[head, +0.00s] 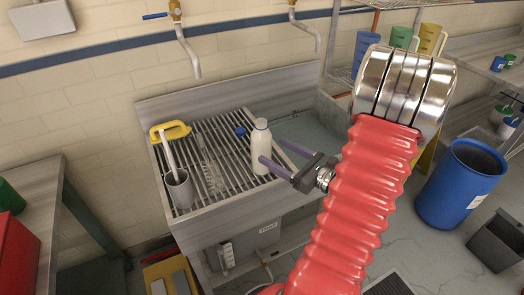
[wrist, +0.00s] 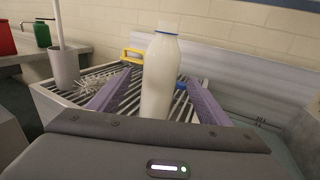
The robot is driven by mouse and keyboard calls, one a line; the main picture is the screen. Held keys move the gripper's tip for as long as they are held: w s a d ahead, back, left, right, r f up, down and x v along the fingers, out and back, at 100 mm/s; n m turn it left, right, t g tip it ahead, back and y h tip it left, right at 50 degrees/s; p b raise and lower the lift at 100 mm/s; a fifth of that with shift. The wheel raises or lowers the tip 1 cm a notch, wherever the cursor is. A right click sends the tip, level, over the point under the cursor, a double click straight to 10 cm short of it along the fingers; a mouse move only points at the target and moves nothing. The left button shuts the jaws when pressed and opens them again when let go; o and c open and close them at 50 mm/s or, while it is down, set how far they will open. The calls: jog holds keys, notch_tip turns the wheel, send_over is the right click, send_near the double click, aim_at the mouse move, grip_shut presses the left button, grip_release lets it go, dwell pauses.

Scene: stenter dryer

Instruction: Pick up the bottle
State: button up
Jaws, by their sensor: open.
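The bottle (head: 261,145) is white with a blue band near its neck. It stands upright on the slatted rack of the steel sink unit. In the wrist view the bottle (wrist: 160,75) stands between the two purple fingers, with a finger to each side. My gripper (head: 278,160) is open, reaching in from the right at the bottle's lower half. In the wrist view my gripper (wrist: 155,95) shows no clear contact with the bottle, and the lower part of the bottle is hidden behind the gripper body.
A grey cup (head: 179,188) with a stick-like tool, a yellow-handled item (head: 170,130) and a small blue object (head: 240,131) are on the slatted rack (head: 212,185). A sink basin lies right of the bottle. Taps hang above. A blue barrel (head: 462,185) stands on the floor at right.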

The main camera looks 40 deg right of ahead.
aim_at(269, 148)
jog(key=shift+w+a, duration=0.15)
jog(key=shift+w, duration=1.1)
jog(key=shift+w+a, duration=0.15)
jog(key=shift+w, duration=1.05)
jog(key=shift+w+a, duration=0.15)
jog(key=shift+w, duration=1.15)
jog(key=shift+w+a, duration=0.15)
jog(key=shift+w, duration=1.15)
jog(key=shift+c, duration=0.2)
jog(key=c, duration=1.2)
